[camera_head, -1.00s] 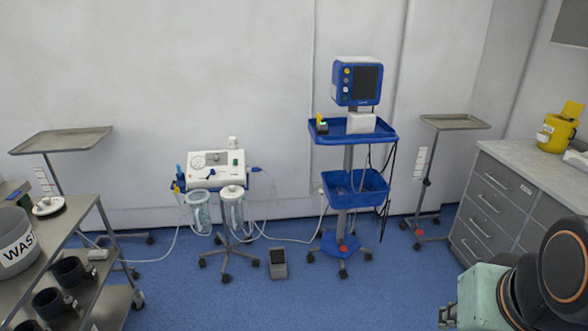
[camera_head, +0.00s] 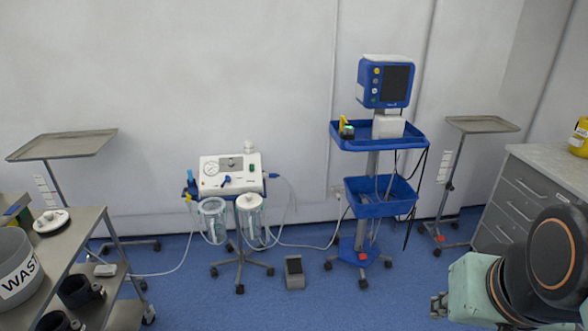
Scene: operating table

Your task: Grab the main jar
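I cannot tell which one is the main jar. My gripper (camera_head: 437,305) shows as a small grey end at the lower right, far to the right of the jars and apart from them. Its fingers are too small and dark to tell open from shut. I see nothing held in it.
A blue monitor cart (camera_head: 378,138) stands right of the suction unit, with a foot pedal (camera_head: 294,272) between them on the floor. A steel trolley (camera_head: 92,232) with a waste bucket (camera_head: 14,268) is at left. Tubes cross the floor. The blue floor (camera_head: 225,305) in front is clear.

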